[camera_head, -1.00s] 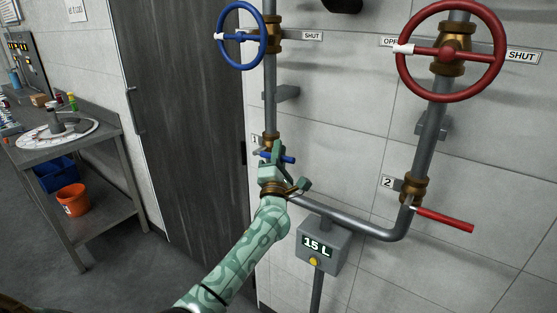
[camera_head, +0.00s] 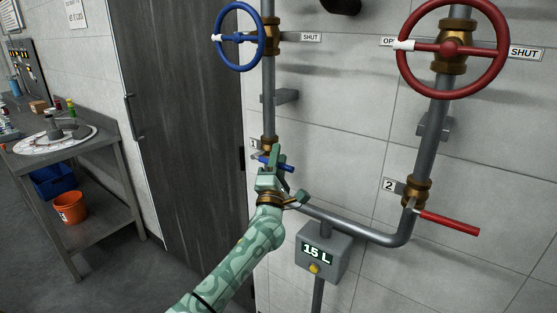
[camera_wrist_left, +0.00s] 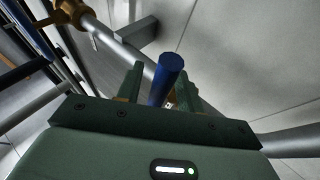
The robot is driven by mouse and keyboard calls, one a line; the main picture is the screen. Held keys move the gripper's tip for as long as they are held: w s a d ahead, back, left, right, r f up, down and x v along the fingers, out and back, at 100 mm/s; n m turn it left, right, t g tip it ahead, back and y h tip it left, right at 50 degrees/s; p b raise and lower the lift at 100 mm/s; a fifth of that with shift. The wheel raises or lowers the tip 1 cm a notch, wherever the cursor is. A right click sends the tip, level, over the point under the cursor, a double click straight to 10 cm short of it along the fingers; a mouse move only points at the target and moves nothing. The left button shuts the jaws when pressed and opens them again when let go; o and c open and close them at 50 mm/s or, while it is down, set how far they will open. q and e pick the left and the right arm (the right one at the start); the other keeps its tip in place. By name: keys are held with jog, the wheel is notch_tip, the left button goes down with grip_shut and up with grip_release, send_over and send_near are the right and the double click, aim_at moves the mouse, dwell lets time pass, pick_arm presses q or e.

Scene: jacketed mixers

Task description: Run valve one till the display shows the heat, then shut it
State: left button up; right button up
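Valve one has a blue lever (camera_head: 287,167) low on the left pipe, beside the label 1 (camera_head: 254,144). The lever lies across the pipe. My left gripper (camera_head: 272,160) is at this lever and hides its middle. In the left wrist view the blue lever (camera_wrist_left: 167,80) stands between the two spread fingers (camera_wrist_left: 159,90), with a small gap visible on its left side; contact on the right cannot be told. The display (camera_head: 317,253) on the grey box reads 15 L. My right gripper is not in view.
A blue handwheel (camera_head: 263,37) and a red handwheel (camera_head: 453,97) sit above on the pipes. Valve two's red lever (camera_head: 450,223) sticks out at the right. A yellow button (camera_head: 314,268) is under the display. A bench (camera_head: 100,143) stands at the far left.

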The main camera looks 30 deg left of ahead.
pick_arm(q)
jog(key=v, duration=1.6)
jog(key=shift+f, duration=0.2)
jog(key=shift+d, duration=0.1)
